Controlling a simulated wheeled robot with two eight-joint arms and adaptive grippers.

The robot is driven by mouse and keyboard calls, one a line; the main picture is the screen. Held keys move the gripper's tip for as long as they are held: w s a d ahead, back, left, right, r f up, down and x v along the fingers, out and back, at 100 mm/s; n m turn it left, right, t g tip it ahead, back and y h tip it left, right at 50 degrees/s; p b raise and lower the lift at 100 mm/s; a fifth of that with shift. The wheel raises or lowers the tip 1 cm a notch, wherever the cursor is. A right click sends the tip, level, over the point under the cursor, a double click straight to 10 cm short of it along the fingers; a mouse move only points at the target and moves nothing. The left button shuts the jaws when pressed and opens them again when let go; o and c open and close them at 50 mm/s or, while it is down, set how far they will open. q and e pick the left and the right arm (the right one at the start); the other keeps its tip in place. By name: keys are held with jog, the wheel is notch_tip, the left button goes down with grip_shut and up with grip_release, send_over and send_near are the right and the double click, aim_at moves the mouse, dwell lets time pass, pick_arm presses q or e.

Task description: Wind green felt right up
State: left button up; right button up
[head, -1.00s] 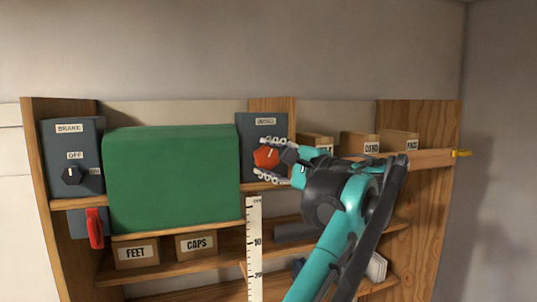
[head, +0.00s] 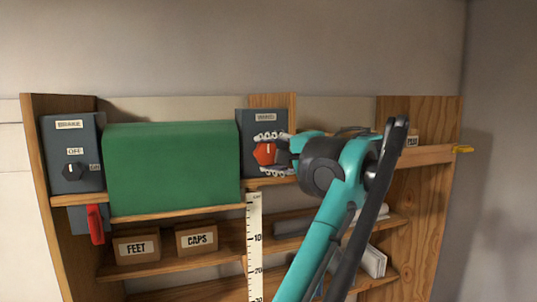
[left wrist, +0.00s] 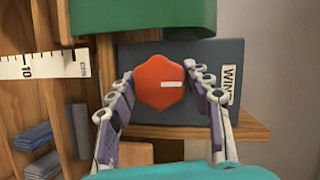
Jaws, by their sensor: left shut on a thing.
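The green felt (head: 172,168) hangs as a broad green block on the upper shelf. My left gripper (left wrist: 158,76) is shut on this knob, one finger on each side. In the head view the pointer looks near upright. My right gripper is not in view.
A white ruler (head: 254,250) stands below the felt's right end. A BRAKE box (head: 88,125) with a dark knob and a red lever (head: 95,225) are at the left. Boxes marked FEET (head: 137,248) and CAPS (head: 197,240) sit on the lower shelf.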

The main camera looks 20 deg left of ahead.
pick_arm(q)
jog(key=shift+f, duration=0.15)
jog(key=o, duration=1.2)
jog(key=shift+c, duration=0.2)
jog(key=v, duration=1.2)
